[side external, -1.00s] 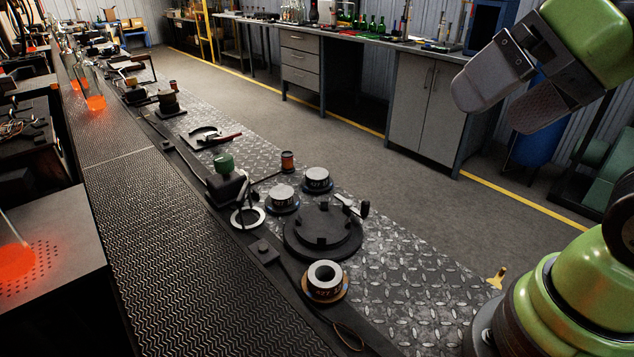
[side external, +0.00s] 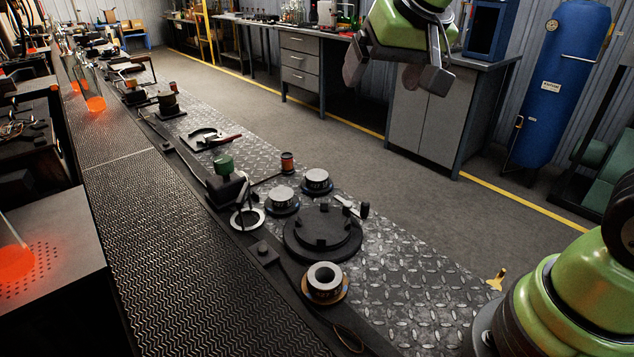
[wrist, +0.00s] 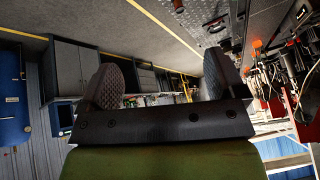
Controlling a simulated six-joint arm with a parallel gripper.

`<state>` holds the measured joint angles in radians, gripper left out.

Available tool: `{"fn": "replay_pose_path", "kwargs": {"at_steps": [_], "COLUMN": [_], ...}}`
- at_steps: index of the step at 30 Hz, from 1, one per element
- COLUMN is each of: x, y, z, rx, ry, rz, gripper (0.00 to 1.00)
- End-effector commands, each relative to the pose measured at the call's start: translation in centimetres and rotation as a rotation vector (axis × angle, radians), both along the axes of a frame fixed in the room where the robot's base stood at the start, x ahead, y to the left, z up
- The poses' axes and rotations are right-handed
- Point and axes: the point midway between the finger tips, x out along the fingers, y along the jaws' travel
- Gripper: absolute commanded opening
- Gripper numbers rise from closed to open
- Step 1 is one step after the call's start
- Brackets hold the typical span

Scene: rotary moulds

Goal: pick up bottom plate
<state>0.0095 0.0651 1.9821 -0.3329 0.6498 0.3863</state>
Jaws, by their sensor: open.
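Several round mould parts lie on the diamond-plate bench in the side external view; none is clearly marked as the bottom plate. A wide dark round plate (side external: 323,258) with raised blocks lies flat there. A pale ring-topped part (side external: 325,283) stands in front of it. Two pale-topped cylinders on dark bases, one nearer (side external: 281,199) and one farther right (side external: 317,181), stand behind it. A flat white ring (side external: 247,218) lies to the left. My gripper (side external: 398,75) is open and empty, high above and well away from these parts. Its spread fingers also show in the wrist view (wrist: 163,78).
A black clamp stand with a green knob (side external: 224,165) rises beside the white ring. A small hand tool (side external: 350,207) lies by the dark plate, and a brass piece (side external: 497,279) sits at the right. Bare diamond plate (side external: 425,300) is free at the front right.

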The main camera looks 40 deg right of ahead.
Motion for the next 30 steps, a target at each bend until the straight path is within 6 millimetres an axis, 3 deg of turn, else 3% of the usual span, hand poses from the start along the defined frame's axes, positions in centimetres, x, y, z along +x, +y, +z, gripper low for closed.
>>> {"fn": "replay_pose_path", "kwargs": {"at_steps": [1,6,12,18,30], "x": [2.1,7.9,12.5,14.1,16.2], "y": [-0.4,-1.4,-2.0,-2.2,-3.0], "z": [-1.5,-6.7,-14.0,-18.4,-22.8], "rx": [-0.018,-0.073,-0.110,-0.121,-0.123], "ry": [0.018,0.038,0.054,0.063,0.064], "rz": [-0.006,-0.012,0.001,0.014,0.016], "gripper": [0.89,0.89,0.89,0.89,0.89]}}
